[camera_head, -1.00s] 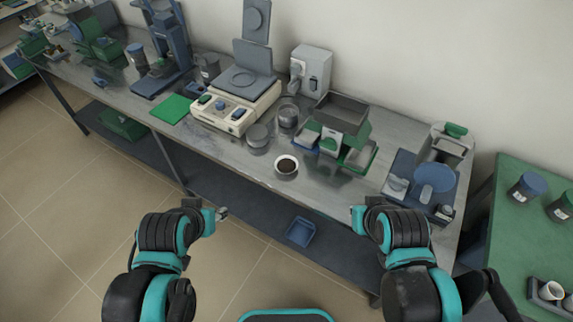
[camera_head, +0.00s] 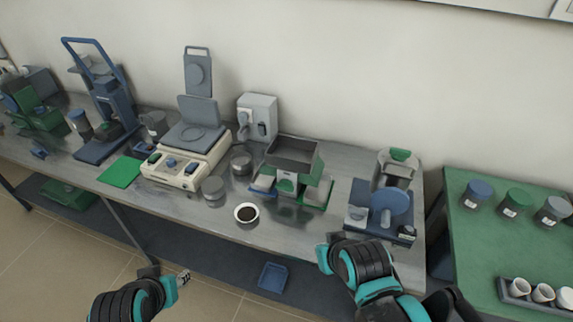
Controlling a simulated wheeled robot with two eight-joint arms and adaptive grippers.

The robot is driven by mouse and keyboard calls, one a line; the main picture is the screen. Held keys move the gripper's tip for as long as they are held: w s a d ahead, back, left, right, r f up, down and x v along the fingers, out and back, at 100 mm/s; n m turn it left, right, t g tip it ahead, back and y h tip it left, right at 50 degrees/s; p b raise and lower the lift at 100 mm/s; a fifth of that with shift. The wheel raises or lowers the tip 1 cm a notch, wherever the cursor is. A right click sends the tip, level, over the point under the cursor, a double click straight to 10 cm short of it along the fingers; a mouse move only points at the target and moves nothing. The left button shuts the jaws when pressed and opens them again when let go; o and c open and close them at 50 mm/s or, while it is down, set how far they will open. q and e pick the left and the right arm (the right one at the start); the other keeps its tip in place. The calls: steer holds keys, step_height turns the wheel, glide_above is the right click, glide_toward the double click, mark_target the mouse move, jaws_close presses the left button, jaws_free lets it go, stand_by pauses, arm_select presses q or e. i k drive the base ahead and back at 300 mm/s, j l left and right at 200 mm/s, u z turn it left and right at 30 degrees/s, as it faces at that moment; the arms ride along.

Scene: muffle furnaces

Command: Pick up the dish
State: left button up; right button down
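The dish (camera_head: 246,213) is a small round white bowl with dark brown contents. It sits upright near the front edge of the grey metal bench (camera_head: 225,232). My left gripper (camera_head: 183,278) is low in the view, in front of the bench and left of the dish, apart from it; its fingers are too small to judge. My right gripper (camera_head: 322,254) is at the bench's front edge, right of the dish and apart from it; its fingertips are mostly hidden behind the wrist. Nothing shows held in either gripper.
Round grey tins (camera_head: 213,188) stand behind the dish. A green and grey device (camera_head: 290,165) stands to its right, and a cream hotplate (camera_head: 175,172) to its left. A blue device (camera_head: 385,205) is farther right. A blue tray (camera_head: 272,277) lies on the lower shelf.

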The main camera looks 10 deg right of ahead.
mark_target(246, 212)
steer(key=j+z, duration=0.15)
steer(key=z, duration=0.3)
steer(key=i+j+z, duration=0.1)
steer(key=z, duration=0.35)
steer(key=j+z, duration=0.2)
steer(key=z, duration=0.2)
steer(key=j+z, duration=0.2)
steer(key=z, duration=0.25)
steer(key=j+z, duration=0.15)
steer(key=z, duration=0.3)
steer(key=k+j+z, duration=0.1)
steer(key=j, duration=0.3)
steer(key=k+j+z, duration=0.15)
steer(key=j, duration=0.25)
steer(key=k+j+z, duration=0.1)
steer(key=k+j, duration=0.15)
steer(key=j, duration=0.15)
steer(key=k+j+z, duration=0.15)
steer(key=j, duration=0.25)
